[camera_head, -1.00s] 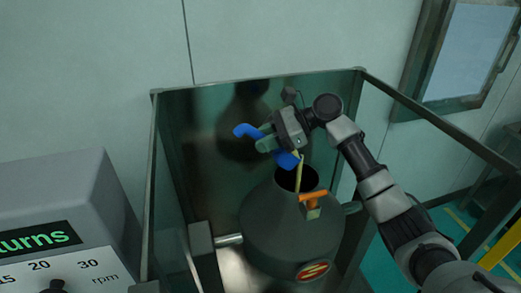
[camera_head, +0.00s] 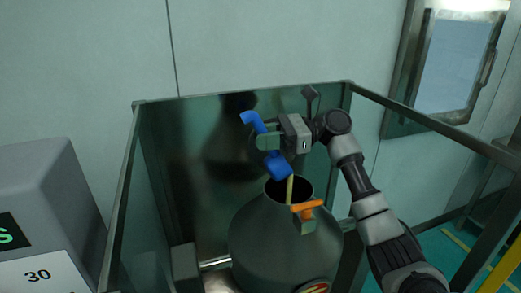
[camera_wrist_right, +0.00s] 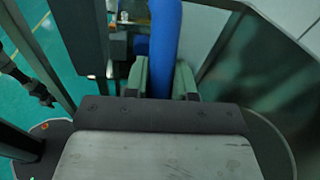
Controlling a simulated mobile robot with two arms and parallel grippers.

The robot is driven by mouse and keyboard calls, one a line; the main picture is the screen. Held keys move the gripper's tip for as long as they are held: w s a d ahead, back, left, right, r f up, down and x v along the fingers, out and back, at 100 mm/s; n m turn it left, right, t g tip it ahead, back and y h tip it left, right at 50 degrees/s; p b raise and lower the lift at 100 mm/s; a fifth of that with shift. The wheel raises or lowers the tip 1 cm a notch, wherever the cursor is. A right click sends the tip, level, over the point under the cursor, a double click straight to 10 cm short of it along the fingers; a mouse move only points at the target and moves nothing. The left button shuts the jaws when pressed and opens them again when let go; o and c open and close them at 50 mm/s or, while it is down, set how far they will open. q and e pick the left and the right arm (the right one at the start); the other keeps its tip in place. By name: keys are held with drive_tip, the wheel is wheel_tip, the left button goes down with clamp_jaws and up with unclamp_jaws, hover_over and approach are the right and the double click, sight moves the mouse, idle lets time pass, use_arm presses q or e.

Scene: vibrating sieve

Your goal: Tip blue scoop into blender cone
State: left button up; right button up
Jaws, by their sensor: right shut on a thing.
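The blue scoop (camera_head: 278,165) is held by my right gripper (camera_head: 267,142) above the blender cone (camera_head: 275,240). The scoop is tilted, its bowl end low over the left part of the cone's dark round mouth and its handle end up to the left. A thin pale yellow streak runs from the bowl down into the mouth. In the right wrist view, the blue handle (camera_wrist_right: 165,45) stands between the two green fingers of my right gripper (camera_wrist_right: 163,80), which are shut on it. The inside of the cone is mostly hidden. My left gripper is not in view.
An orange-handled clamp (camera_head: 307,208) sits at the cone's front rim. A metal-framed guard (camera_head: 245,93) surrounds the cone, with a dark reflective back panel. A grey control box (camera_head: 40,215) stands at left. A wall window (camera_head: 450,60) is at upper right.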

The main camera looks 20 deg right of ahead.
drive_tip(key=shift+d+y, duration=0.4)
drive_tip(key=shift+d, duration=0.05)
drive_tip(key=shift+d+m+t+y, duration=0.4)
drive_tip(key=shift+d+t+y, duration=0.1)
drive_tip(key=shift+d+y, duration=1.25)
drive_tip(key=shift+r, duration=0.1)
